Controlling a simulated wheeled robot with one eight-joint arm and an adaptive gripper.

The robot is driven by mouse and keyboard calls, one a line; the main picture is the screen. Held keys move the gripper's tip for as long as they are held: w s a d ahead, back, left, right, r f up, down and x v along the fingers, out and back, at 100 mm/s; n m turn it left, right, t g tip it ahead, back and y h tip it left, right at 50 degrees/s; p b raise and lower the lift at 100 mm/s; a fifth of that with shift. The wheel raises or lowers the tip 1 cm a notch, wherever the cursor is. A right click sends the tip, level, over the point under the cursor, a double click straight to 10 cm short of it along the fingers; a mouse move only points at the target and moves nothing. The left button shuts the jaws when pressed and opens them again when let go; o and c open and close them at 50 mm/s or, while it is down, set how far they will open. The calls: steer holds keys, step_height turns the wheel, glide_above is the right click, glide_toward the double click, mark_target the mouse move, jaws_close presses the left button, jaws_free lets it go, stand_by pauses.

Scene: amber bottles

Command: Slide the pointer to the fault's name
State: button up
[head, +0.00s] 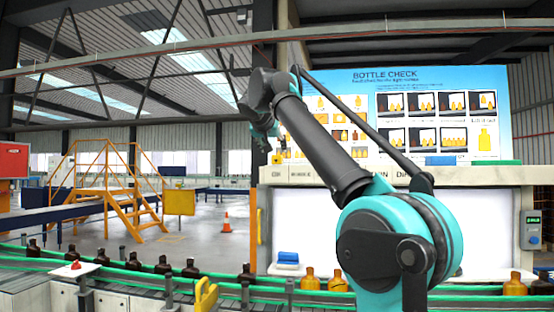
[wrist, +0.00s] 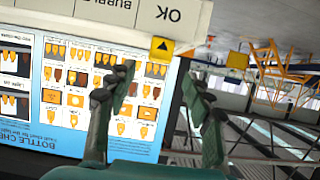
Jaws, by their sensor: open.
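The pointer is a small yellow tab with a dark triangle (wrist: 162,47), standing at the OK end of the label strip. It also shows in the head view (head: 277,158). The strip (head: 300,173) carries names: OK (wrist: 175,15), BUBBLE (wrist: 123,8), and further right in the head view THIN and DIRT; the arm hides some between. My gripper (wrist: 158,78) is open, with its fingers to either side of the pointer in the picture and their tips short of it. No contact shows. In the head view my gripper (head: 266,140) is at the strip's left end.
The BOTTLE CHECK poster (head: 440,78) stands behind the strip. Below is a white lit panel (head: 300,225). Amber bottles (head: 310,280) stand before it; several dark bottles (head: 133,260) stand on the conveyor at left. A blue block (head: 441,160) sits atop the strip's right part.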

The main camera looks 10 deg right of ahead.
mark_target(277, 157)
steer(key=x, duration=0.9)
jaws_close()
